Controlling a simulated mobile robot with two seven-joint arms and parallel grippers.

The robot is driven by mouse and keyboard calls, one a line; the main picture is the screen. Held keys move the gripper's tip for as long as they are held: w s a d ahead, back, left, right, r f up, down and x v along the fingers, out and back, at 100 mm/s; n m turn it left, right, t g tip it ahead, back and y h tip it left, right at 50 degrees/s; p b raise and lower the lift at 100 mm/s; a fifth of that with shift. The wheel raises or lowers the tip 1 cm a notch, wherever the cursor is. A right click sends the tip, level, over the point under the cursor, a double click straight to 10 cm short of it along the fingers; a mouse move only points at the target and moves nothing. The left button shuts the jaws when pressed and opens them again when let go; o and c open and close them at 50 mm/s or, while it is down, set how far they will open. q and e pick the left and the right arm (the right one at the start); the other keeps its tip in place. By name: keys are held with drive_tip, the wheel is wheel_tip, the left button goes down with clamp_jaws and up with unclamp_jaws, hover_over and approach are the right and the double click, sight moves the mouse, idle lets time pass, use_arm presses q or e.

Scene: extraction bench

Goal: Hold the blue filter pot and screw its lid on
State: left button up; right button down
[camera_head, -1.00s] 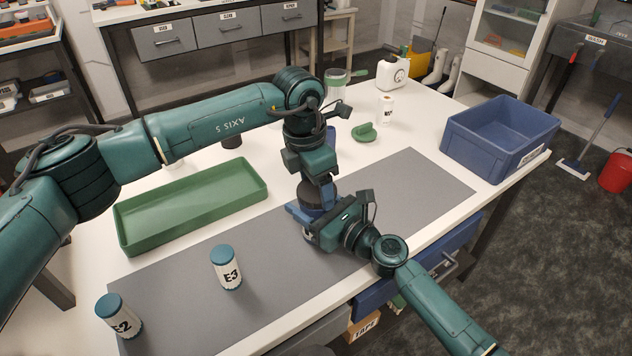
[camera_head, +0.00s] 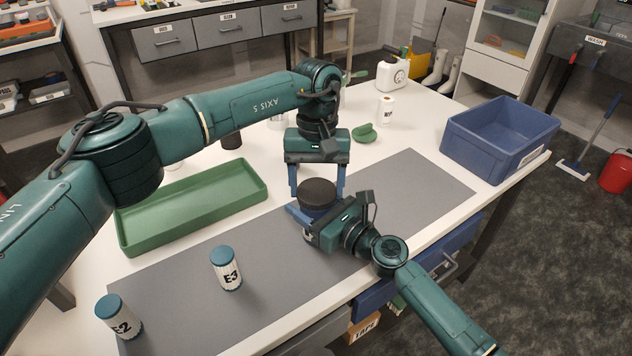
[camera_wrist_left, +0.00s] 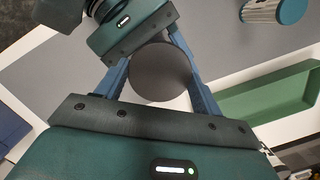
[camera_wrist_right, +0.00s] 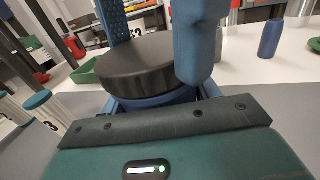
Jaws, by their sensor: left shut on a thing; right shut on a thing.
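The black round lid (camera_head: 317,192) sits on top of the blue filter pot (camera_wrist_right: 165,97), and looks level there. Most of the pot is hidden by the lid and my right gripper. My left gripper (camera_head: 317,194) points down from above, with a blue finger on each side of the lid, shut on it. The lid also shows between the left fingers in the left wrist view (camera_wrist_left: 160,72). My right gripper (camera_head: 306,214) comes in low from the front right and is shut on the pot below the lid, over the grey mat.
A green tray (camera_head: 130,235) lies behind the grey mat (camera_head: 415,185). White canisters E3 (camera_head: 228,270) and E2 (camera_head: 120,318) stand at the front left. A blue bin (camera_head: 475,155), white bottle (camera_head: 386,110) and green piece (camera_head: 364,134) are to the right and back.

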use_arm(q)
drive_tip(key=m+y, duration=0.1)
drive_tip(key=m, duration=0.6)
drive_tip(key=shift+d, duration=0.1)
drive_tip(key=o, duration=0.9)
drive_tip(key=shift+o, duration=0.2)
drive_tip(key=shift+r, duration=2.25)
drive_tip(key=shift+c, duration=0.4)
